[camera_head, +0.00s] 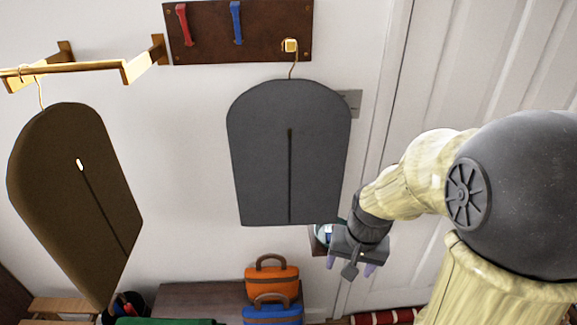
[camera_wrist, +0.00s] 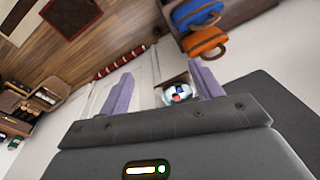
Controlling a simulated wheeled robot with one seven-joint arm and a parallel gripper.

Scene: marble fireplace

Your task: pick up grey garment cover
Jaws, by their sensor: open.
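The grey garment cover (camera_head: 262,150) hangs upright by a hook from a peg on the dark wooden wall board. It has a dark vertical slit down its front. In the wrist view a large dark grey surface (camera_wrist: 285,105) at the right looks like part of this cover. My gripper (camera_head: 352,268) is below and to the right of the cover's lower right corner, apart from it in the head view. In the wrist view its two purple fingers (camera_wrist: 163,92) stand wide apart with nothing held between them.
A brown garment cover (camera_head: 75,190) hangs from a wooden rail (camera_head: 75,68) at left. Red (camera_head: 184,24) and blue (camera_head: 236,22) items are on the wall board. Orange (camera_head: 272,282) and blue (camera_head: 272,312) bags stand below. A white door (camera_head: 480,70) is behind my arm.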

